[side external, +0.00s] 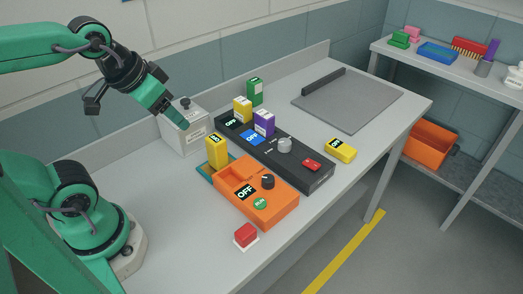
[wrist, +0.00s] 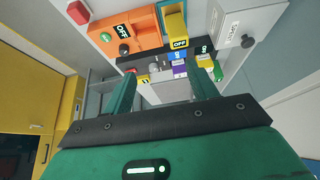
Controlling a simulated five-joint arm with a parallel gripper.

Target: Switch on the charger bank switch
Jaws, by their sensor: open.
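No label naming a charger bank is readable. A long black panel (side external: 300,178) on the bench carries a blue OFF tag (side external: 252,138), a green-lit OFF tag (side external: 231,122), a silver knob (side external: 285,145) and a red switch (side external: 312,164). In front of it, an orange box (side external: 262,212) has an OFF tag, a black knob (side external: 267,181) and a green button (side external: 260,203). My gripper (side external: 180,122) hangs high near the grey box, apart from the panels. In the wrist view my gripper (wrist: 162,88) is open and empty, with the black panel (wrist: 128,62) beyond its fingers.
Upright yellow (side external: 216,152), purple (side external: 264,123) and green (side external: 255,91) blocks stand near the panels. A red button (side external: 246,235) sits near the front edge. A grey plate (side external: 350,102) lies at the far end.

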